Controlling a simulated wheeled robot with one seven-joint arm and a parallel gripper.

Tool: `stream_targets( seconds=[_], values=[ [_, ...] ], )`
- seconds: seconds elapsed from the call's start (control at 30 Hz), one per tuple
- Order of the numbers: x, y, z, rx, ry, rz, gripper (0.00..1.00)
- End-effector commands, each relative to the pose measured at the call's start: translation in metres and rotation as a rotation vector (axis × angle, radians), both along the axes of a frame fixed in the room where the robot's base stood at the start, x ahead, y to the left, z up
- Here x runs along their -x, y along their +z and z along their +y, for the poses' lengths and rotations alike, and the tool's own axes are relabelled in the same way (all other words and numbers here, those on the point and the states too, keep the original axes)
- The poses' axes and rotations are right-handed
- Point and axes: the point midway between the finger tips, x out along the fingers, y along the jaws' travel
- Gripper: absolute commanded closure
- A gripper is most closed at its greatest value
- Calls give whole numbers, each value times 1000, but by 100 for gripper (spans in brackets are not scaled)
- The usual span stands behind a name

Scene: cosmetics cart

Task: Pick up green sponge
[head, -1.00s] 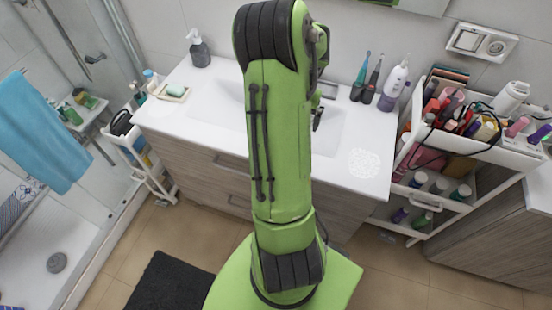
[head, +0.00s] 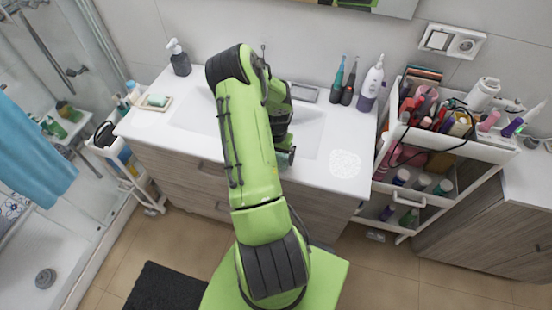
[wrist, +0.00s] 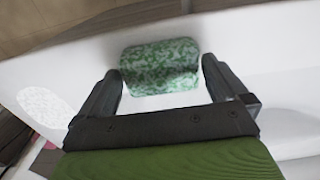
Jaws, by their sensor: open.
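The green sponge (wrist: 160,66), mottled green and white with rounded corners, lies on the white counter near its front edge in the wrist view. My gripper (wrist: 161,72) is open, with one finger on the left and one on the right of the sponge. The gap between the fingers looks slightly wider than the sponge. I cannot tell how far the fingertips are above the counter. In the head view my arm hangs over the sink area and mostly hides the sponge and the gripper.
A soap dispenser (head: 179,58) and soap dish (head: 155,103) are at the left. A full cosmetics cart (head: 450,145) stands at the right.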

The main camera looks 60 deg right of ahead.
Motion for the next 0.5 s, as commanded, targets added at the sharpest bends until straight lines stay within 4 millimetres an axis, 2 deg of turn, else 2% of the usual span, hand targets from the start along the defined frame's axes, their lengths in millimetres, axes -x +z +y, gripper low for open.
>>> stream_targets(
  seconds=[0.13,0.33,0.5],
  values=[
    [0,-15,-1,1,0,-1,0],
    [-1,-16,-1,2,0,-2,2],
    [-1,-16,-1,2,0,-2,28]
  ],
)
